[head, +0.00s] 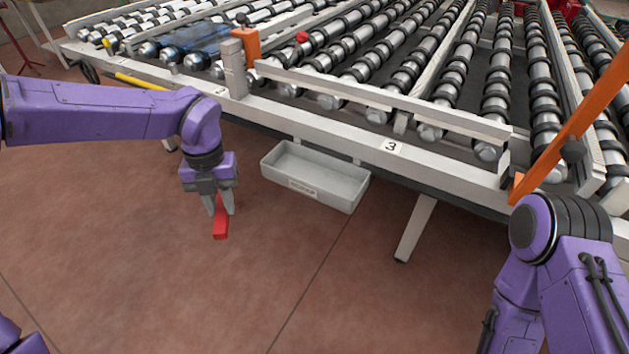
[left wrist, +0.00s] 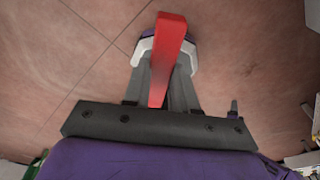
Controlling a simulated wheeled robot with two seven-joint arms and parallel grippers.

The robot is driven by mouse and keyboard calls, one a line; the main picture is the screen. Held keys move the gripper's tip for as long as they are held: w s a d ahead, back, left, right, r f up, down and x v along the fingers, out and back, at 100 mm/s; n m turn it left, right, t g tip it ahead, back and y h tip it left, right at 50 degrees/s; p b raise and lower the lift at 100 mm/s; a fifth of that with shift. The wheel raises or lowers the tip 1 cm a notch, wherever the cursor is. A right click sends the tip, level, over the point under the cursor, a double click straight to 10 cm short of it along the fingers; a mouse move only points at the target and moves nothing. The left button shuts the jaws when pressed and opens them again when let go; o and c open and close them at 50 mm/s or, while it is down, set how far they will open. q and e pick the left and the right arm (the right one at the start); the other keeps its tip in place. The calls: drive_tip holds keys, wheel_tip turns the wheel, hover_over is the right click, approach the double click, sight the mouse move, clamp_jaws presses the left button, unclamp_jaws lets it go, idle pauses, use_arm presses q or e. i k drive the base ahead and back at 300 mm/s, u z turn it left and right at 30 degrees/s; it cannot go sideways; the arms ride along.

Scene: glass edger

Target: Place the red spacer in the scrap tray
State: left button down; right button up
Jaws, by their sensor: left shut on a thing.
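The red spacer (head: 220,222) is a small red bar. My left gripper (head: 219,207) is shut on it and holds it pointing down above the floor, left of the tray. The spacer also fills the middle of the left wrist view (left wrist: 168,58), between the fingers of the left gripper (left wrist: 165,75). The scrap tray (head: 345,196) is a light grey open box with a label on its front, at the front of the roller table. I see no contents in it. My right arm comes in at the lower right, but its gripper is out of view.
The roller table (head: 455,170) with several rows of rollers stands behind the tray. An orange post (head: 248,42) rises at its front left and an orange bar (head: 570,130) at the right. A table leg (head: 415,228) stands right of the tray. The floor in front is clear.

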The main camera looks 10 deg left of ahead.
sight(316, 180)
drive_tip(key=i, duration=1)
